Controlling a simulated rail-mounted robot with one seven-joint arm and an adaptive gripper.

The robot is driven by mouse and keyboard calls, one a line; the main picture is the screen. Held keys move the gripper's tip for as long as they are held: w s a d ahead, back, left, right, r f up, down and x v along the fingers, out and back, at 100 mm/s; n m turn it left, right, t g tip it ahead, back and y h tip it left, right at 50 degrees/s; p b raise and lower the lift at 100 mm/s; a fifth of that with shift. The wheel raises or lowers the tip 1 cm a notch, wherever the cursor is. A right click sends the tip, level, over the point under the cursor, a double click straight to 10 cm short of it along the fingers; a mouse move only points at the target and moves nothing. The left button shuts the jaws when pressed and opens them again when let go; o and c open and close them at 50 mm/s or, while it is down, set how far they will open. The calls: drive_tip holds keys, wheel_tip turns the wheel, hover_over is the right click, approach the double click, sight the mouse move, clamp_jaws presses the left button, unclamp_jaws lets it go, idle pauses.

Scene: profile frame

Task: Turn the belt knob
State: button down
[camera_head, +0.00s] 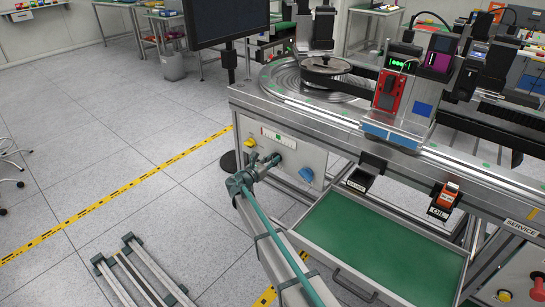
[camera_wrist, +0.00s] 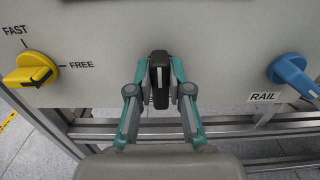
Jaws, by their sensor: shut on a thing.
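My gripper (camera_wrist: 159,80) is at the control panel (camera_wrist: 215,45), its teal fingers closed from both sides on a black knob (camera_wrist: 158,66). The black knob stands roughly upright, with a light line down its front. No belt label shows; the area just below the knob is hidden by my gripper. In the head view my gripper (camera_head: 268,163) reaches the panel (camera_head: 288,154) between a yellow knob (camera_head: 249,143) and a blue knob (camera_head: 306,174); the black knob is hard to make out there.
The yellow knob, beside FAST and FREE markings, is at left in the wrist view (camera_wrist: 32,69). The blue knob, above a RAIL label (camera_wrist: 263,97), is at right. A green-lined drawer (camera_head: 380,245) stands out right of my arm. Open floor lies left.

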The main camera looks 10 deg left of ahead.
drive_tip(key=c, duration=1.1)
unclamp_jaws()
drive_tip(key=v, duration=1.2)
drive_tip(key=shift+f, duration=0.1)
